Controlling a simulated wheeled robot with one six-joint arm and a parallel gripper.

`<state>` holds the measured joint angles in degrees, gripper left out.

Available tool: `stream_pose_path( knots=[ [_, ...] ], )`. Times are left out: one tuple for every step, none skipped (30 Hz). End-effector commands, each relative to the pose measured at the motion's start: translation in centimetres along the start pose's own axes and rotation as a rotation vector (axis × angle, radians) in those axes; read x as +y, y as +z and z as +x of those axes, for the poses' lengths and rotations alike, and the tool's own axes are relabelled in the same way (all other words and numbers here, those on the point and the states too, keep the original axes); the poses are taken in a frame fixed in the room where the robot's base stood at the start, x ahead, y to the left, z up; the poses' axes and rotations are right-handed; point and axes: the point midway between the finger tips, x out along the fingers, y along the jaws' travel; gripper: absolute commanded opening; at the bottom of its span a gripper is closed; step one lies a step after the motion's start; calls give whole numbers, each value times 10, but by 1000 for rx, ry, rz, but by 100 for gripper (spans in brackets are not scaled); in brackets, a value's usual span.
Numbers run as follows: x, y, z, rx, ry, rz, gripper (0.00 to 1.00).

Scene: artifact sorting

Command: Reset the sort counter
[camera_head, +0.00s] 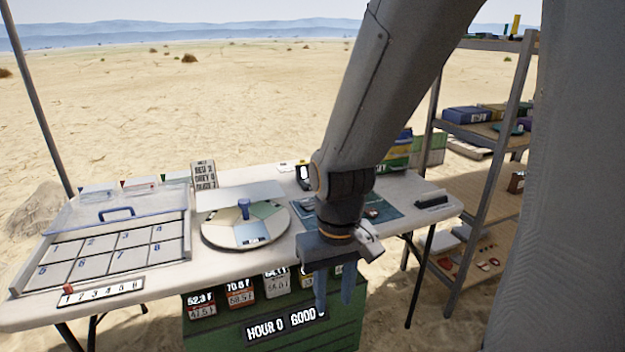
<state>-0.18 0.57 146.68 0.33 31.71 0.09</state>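A white strip numbered from 1 upward (104,291) lies along the front left edge of the table, with a small red piece (68,288) at its left end near the 1. I cannot tell for sure whether this strip is the sort counter. A dark sign (287,325) reading "HOUR 0 GOOD" is on the front of the green crate below the table edge. My gripper (335,290) points down in front of the table's front edge, right of the sign. Its two blue fingers are apart with nothing visible between them.
The white table (20,300) carries a numbered tray (110,262) with a blue-handled lid, a round turntable (218,235) with a blue knob, and a small board sign (204,175). Price-like tags (200,306) line the green crate (345,333). Shelves (487,205) stand at right. My arm hides part of the table.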

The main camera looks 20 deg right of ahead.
Motion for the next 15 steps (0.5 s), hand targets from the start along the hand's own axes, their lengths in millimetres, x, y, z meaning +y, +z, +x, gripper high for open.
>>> stream_pose_path(
  knots=[
    [0, 0, 0, 0, 0, 0, 31],
    [0, 0, 0, 0, 0, 0, 31],
    [0, 0, 0, 0, 0, 0, 31],
    [0, 0, 0, 0, 0, 0, 26],
    [0, 0, 0, 0, 0, 0, 21],
    [0, 0, 0, 0, 0, 0, 14],
    [0, 0, 0, 0, 0, 0, 9],
    [0, 0, 0, 0, 0, 0, 4],
    [0, 0, 0, 0, 0, 0, 0],
    [0, 0, 0, 0, 0, 0, 0],
    [0, 0, 0, 0, 0, 0, 0],
    [0, 0, 0, 0, 0, 0, 0],
    [0, 0, 0, 0, 0, 0, 0],
    [0, 0, 0, 0, 0, 0, 0],
    [0, 0, 0, 0, 0, 0, 0]
  ],
)
